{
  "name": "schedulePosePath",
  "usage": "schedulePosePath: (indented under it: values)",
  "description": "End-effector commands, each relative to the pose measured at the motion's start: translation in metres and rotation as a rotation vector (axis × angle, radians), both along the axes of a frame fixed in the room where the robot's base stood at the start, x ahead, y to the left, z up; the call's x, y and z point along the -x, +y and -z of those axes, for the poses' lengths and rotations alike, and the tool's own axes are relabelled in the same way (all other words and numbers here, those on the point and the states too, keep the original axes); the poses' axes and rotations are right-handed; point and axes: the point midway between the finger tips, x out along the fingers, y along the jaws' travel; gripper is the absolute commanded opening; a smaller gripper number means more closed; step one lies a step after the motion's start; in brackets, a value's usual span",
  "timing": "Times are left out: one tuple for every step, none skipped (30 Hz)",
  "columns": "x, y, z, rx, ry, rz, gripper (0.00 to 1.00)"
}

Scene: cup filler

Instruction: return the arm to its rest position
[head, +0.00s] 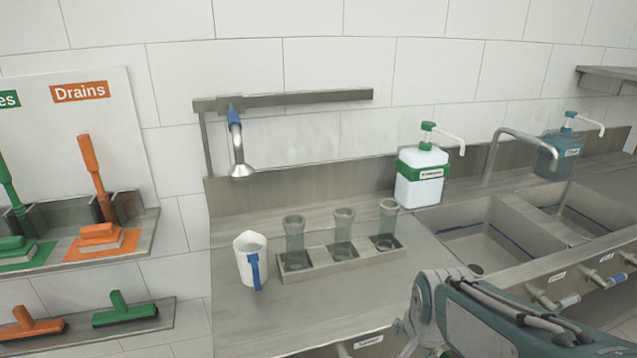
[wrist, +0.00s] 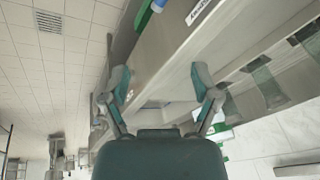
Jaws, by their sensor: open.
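My arm (head: 490,315) shows at the lower right of the head view, folded low in front of the counter. My gripper (wrist: 161,82) is in the wrist view, with its two fingers spread wide and nothing between them. The gripper's tips cannot be made out in the head view. A white jug (head: 247,266) with a blue handle stands upright on the steel counter, left of a metal rack (head: 325,262). My arm is apart from the jug and cups.
A white and green pump bottle (head: 421,178) stands right of the rack. Sinks (head: 485,235) are at the right. The front counter surface (head: 310,310) is bare.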

Motion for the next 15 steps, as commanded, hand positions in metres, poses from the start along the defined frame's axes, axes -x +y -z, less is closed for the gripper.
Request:
schedulePosePath:
  values:
    - [0.011,0.000,-0.013,0.019,-0.021,-0.056,0.79]
    - [0.018,0.000,-0.019,0.033,-0.028,-0.094,0.79]
    - [0.027,0.000,-0.026,0.051,-0.039,-0.145,0.79]
    - [0.033,0.000,-0.032,0.065,-0.047,-0.182,0.79]
    - [0.040,0.000,-0.037,0.080,-0.054,-0.221,0.79]
    - [0.049,0.000,-0.043,0.099,-0.065,-0.270,0.79]
    - [0.056,0.001,-0.047,0.114,-0.073,-0.309,0.79]
    - [0.063,0.001,-0.051,0.129,-0.081,-0.346,0.79]
    - [0.073,0.001,-0.056,0.150,-0.090,-0.395,0.79]
    - [0.079,0.001,-0.059,0.165,-0.098,-0.430,0.79]
    - [0.085,0.001,-0.062,0.179,-0.104,-0.465,0.79]
    - [0.093,0.002,-0.065,0.197,-0.112,-0.505,0.79]
    - [0.098,0.002,-0.067,0.210,-0.116,-0.533,0.79]
    - [0.103,0.002,-0.069,0.222,-0.122,-0.557,0.79]
    - [0.107,0.002,-0.070,0.235,-0.126,-0.584,0.79]
